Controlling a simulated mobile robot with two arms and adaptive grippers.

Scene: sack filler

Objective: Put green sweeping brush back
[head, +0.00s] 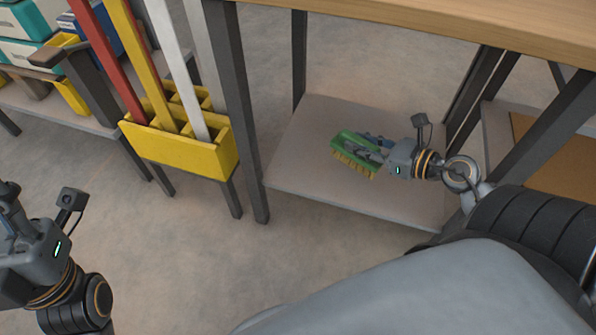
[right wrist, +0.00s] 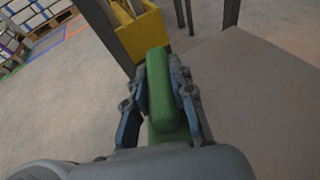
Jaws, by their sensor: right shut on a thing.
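The green sweeping brush (head: 350,142) has a green body and yellowish bristles that point down toward the front. It is over the grey lower shelf (head: 310,125) under the wooden bench; I cannot tell if it touches the shelf. My right gripper (head: 372,150) is shut on the brush. In the right wrist view the green handle (right wrist: 162,85) lies between the fingers (right wrist: 163,95). My left gripper (head: 12,215) is at the left edge, away from the brush, and its fingers are partly cut off.
A yellow holder (head: 180,150) with red, yellow and white poles stands left of the bench. Dark bench legs (head: 240,110) frame the shelf. The wooden bench top (head: 480,25) lies above my right arm. A rack with boxes (head: 25,55) is at far left. Open floor lies in front.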

